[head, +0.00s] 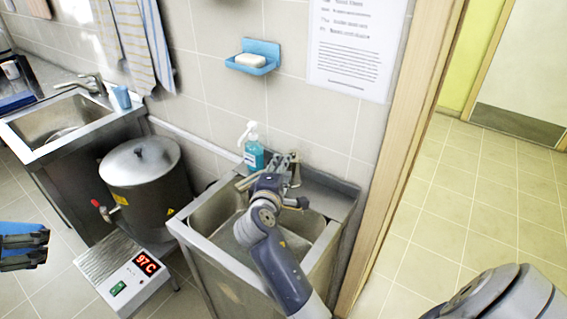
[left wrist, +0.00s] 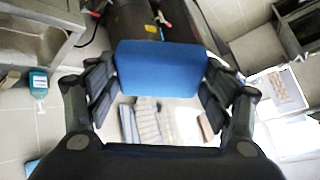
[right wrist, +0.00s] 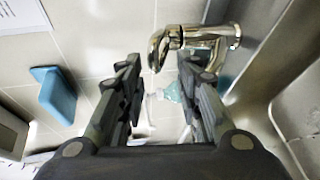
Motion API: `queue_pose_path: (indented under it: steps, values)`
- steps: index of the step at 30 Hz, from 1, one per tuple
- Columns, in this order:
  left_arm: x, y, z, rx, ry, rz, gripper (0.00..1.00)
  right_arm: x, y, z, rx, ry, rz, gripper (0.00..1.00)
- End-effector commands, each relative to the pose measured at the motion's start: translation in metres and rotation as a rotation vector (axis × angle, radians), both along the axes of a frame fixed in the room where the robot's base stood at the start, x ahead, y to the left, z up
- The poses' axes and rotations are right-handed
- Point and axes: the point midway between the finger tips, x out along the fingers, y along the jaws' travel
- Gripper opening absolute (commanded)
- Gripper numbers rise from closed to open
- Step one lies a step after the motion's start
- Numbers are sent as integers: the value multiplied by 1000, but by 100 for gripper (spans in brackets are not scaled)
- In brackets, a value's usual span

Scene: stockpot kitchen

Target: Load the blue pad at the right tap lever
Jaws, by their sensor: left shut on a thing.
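My left gripper is shut on the blue pad (left wrist: 160,68), which sits between its fingers (left wrist: 163,90) in the left wrist view. In the head view a bit of the pad (head: 18,228) and dark fingers (head: 25,252) show at the left edge, away from the right sink. My right gripper (right wrist: 162,75) is open and empty at the right tap. The chrome tap (right wrist: 200,38) shows just beyond its fingertips in the right wrist view; I cannot tell whether they touch. In the head view my right gripper (head: 278,172) covers most of that tap, and its lever is not clear.
The right sink (head: 205,262) lies below my right arm. A soap bottle (head: 253,152) stands behind it, and a blue soap dish (head: 266,67) hangs above. A stockpot (head: 147,180) and a 97C display box (head: 125,283) stand left. A wooden door frame (head: 392,150) bounds the right.

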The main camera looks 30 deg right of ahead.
Motion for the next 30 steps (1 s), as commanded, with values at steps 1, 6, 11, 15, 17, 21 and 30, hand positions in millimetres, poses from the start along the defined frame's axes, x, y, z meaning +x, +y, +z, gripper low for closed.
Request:
queue_pose_path:
  steps: [1, 6, 11, 15, 17, 21, 30]
  values:
    - [0, 0, 0, 0, 0, 0, 55, -9, 9, 1, 5, 0, 2, 32]
    - [0, 0, 0, 0, 0, 0, 55, -33, 32, 9, 3, 0, 1, 32]
    - [0, 0, 0, 0, 0, 0, 55, -47, 46, 13, 2, -1, 0, 32]
    - [0, 0, 0, 0, 0, 0, 55, -52, 51, 15, 1, -1, -1, 32]
    - [0, 0, 0, 0, 0, 0, 55, -53, 52, 15, 1, -1, -1, 32]
    - [0, 0, 0, 0, 0, 0, 55, -53, 51, 16, 1, -1, -1, 32]
    - [0, 0, -13, 0, 0, 0, 55, -44, 57, 14, 69, -94, -1, 0]
